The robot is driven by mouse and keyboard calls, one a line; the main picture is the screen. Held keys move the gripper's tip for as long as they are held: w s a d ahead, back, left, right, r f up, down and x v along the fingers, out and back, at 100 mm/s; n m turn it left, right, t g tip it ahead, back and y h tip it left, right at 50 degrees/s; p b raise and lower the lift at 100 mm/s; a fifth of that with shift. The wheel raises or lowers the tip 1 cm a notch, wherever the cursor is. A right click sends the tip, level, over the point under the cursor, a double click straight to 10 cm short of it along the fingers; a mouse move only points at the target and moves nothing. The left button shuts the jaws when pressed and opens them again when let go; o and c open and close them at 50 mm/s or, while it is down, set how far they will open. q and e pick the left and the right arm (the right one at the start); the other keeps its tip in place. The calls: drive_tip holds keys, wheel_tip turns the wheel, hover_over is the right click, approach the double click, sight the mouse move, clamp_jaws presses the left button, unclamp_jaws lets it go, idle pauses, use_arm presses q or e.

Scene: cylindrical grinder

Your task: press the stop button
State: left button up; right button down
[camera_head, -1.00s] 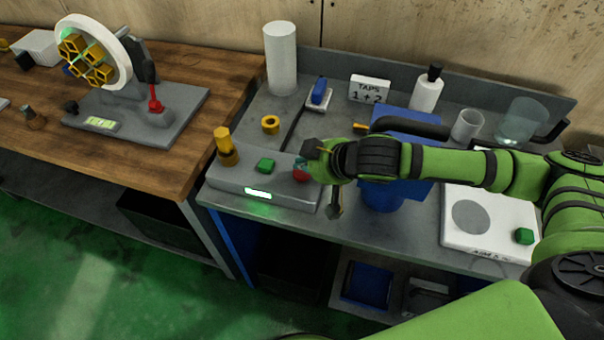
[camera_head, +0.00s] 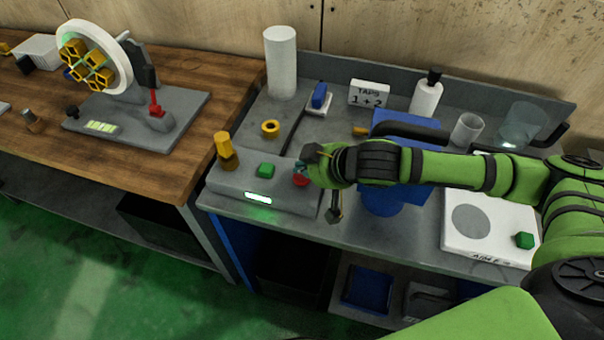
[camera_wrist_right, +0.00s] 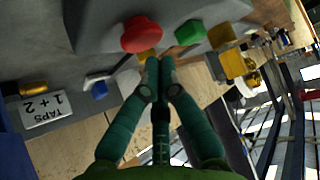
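The red stop button (camera_head: 300,181) sits at the right end of the grey control box (camera_head: 232,184), beside a green button (camera_head: 266,170). In the right wrist view the red button (camera_wrist_right: 141,34) is just beyond the fingertips. My right gripper (camera_head: 303,167) is at the red button in the head view and partly covers it. In the wrist view its teal fingers (camera_wrist_right: 158,66) are together with nothing between them. I cannot tell whether they touch the button. My left gripper is not in view.
A yellow knob (camera_head: 225,148) stands at the box's left end. Behind are a yellow ring (camera_head: 270,128), a blue switch (camera_head: 319,97) and a white cylinder (camera_head: 281,62). A blue machine part lies under my right arm. A white scale (camera_head: 470,222) is at right.

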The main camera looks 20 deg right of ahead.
sight(304, 179)
drive_tip(key=shift+f, duration=0.2)
drive_tip(key=shift+f, duration=0.25)
drive_tip(key=shift+f, duration=0.6)
idle(0.9)
drive_tip(key=shift+r, duration=0.1)
drive_tip(key=shift+r+p, duration=0.95)
wheel_tip(304, 179, up, 5)
drive_tip(key=p, duration=0.5)
drive_tip(key=shift+p, duration=0.35)
